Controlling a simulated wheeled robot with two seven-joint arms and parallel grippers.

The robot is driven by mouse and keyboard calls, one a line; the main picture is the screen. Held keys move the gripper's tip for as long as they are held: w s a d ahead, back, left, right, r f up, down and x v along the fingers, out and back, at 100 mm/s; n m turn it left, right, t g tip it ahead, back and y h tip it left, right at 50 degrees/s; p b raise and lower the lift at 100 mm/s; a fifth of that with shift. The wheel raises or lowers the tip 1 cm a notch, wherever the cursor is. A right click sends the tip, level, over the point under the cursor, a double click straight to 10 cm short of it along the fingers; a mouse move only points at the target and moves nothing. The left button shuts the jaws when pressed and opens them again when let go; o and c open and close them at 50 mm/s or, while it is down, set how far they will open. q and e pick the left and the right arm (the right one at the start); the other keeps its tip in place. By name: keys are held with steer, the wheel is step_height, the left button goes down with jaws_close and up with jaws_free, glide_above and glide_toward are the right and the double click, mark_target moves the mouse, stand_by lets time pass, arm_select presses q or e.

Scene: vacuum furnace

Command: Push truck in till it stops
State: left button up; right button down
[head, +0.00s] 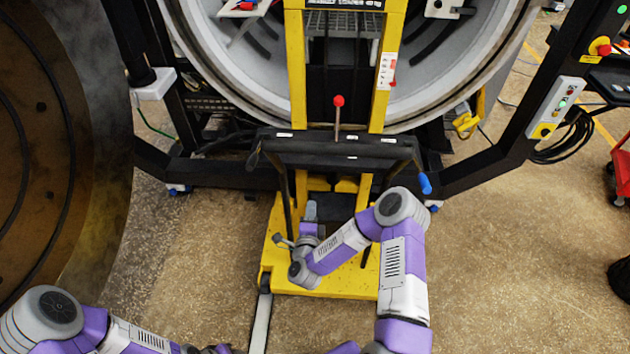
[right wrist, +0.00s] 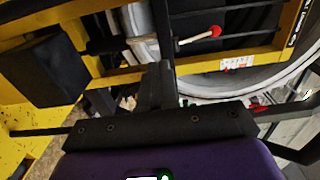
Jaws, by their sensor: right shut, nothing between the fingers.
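The yellow truck (head: 280,245) stands upright in front of the round furnace chamber (head: 225,70), its twin masts (head: 298,70) reaching up before the opening. A black push handle (head: 335,150) spans the truck, with a red-knobbed lever (head: 338,102) above it. My right gripper (head: 311,208) is below the handle bar, between the handle's side arms and over the truck's base. In the right wrist view my right gripper (right wrist: 158,80) is shut and empty, near the truck's yellow frame (right wrist: 115,78). Whether it touches the truck cannot be told.
The large round furnace door (head: 75,150) stands open at the left. Black frame legs (head: 480,175) flank the truck. A control box (head: 556,108) and cables are at the right. The floor (head: 520,260) at lower right is largely clear.

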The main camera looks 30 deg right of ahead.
mark_target(316, 169)
steer(key=b+x, duration=0.3)
steer(key=x, duration=1.1)
steer(key=shift+s+d+r, duration=0.1)
arm_select(q)
step_height(316, 169, down, 3)
steer(key=shift+f, duration=0.2)
